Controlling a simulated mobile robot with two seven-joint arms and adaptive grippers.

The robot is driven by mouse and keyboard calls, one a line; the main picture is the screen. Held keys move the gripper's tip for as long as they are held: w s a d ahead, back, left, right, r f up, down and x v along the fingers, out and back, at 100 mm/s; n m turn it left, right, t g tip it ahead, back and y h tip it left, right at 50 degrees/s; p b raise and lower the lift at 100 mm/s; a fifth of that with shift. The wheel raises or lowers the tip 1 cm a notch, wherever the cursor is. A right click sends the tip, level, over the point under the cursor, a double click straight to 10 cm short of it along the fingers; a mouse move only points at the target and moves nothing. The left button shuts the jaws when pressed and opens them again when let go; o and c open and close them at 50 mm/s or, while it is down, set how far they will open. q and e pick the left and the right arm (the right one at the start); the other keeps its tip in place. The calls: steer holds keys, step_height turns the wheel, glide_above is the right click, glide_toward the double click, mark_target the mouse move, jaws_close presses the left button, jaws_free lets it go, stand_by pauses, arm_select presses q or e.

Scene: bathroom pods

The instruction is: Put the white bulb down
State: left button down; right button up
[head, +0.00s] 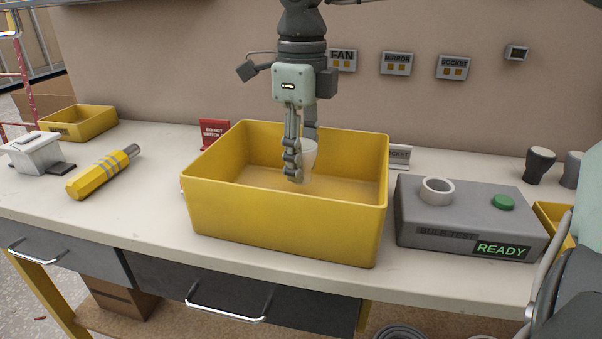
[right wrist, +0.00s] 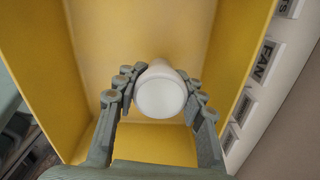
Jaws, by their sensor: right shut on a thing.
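The white bulb (head: 308,158) is held by my right gripper (head: 299,165) inside the large yellow bin (head: 285,229). In the right wrist view the bulb (right wrist: 160,92) sits between the two fingers of the right gripper (right wrist: 160,95), with its round white face toward the camera. The yellow bin (right wrist: 232,62) surrounds it there, and its walls rise around the fingers. I cannot tell whether the bulb touches the bin floor. My left gripper is not in view.
A grey bulb test box (head: 470,222) reading READY, with a ring socket (head: 437,190) and green button (head: 503,202), stands right of the bin. Two dark and grey bulbs (head: 539,165) stand behind it.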

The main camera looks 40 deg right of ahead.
steer(key=shift+f, duration=1.35)
steer(key=shift+f, duration=0.1)
steer(key=o, duration=1.3)
steer(key=shift+o, duration=0.2)
step_height(320, 180, up, 12)
steer(key=shift+r, duration=0.15)
